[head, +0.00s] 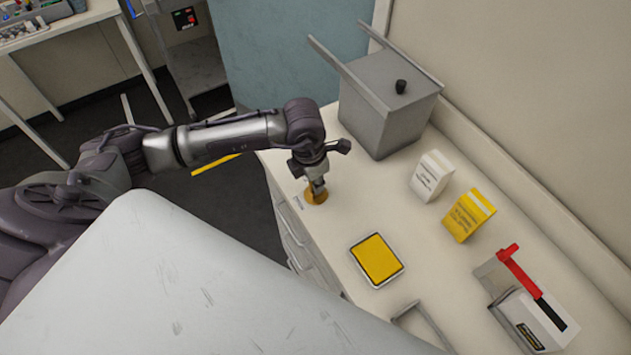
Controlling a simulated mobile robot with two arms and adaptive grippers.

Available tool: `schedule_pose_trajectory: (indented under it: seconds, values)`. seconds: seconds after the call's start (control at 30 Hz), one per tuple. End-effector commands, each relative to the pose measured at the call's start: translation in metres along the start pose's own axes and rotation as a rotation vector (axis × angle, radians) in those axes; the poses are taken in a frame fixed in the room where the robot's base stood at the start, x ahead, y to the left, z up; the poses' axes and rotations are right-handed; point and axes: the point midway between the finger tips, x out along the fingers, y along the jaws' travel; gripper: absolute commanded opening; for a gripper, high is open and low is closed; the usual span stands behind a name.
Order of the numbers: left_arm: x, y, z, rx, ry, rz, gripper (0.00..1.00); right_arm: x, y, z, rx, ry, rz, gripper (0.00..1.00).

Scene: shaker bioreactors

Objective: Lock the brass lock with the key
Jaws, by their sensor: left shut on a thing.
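A round brass-coloured piece, which looks like the brass lock (313,198), is at the left edge of the white counter. My left gripper (318,187) points down right over it, and its fingertips are at the brass piece. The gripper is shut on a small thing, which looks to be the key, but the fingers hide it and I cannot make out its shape. I cannot tell how the key is turned or how deep it sits in the lock. My right gripper is not in view.
The white counter (335,230) bears a grey box with a black knob (385,105), a white carton (431,175), a yellow carton (467,215), a yellow-topped tray (376,260) and a device with a red lever (530,318). Bare counter lies between the lock and the tray.

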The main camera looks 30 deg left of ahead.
Motion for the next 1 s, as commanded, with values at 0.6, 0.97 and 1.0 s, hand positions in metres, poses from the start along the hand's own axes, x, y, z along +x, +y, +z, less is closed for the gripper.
schedule_pose_trajectory:
  seconds: [0.6,0.97,1.0]
  values:
    - [0.0069,-0.0035,-0.0050,-0.330,0.016,0.036,0.00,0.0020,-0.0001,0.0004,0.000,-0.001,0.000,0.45]
    - [0.0077,-0.0040,-0.0058,-0.420,0.019,0.046,0.00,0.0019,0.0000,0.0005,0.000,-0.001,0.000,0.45]
    - [0.0078,-0.0043,-0.0058,-0.438,0.020,0.048,0.00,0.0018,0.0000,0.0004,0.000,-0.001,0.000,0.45]
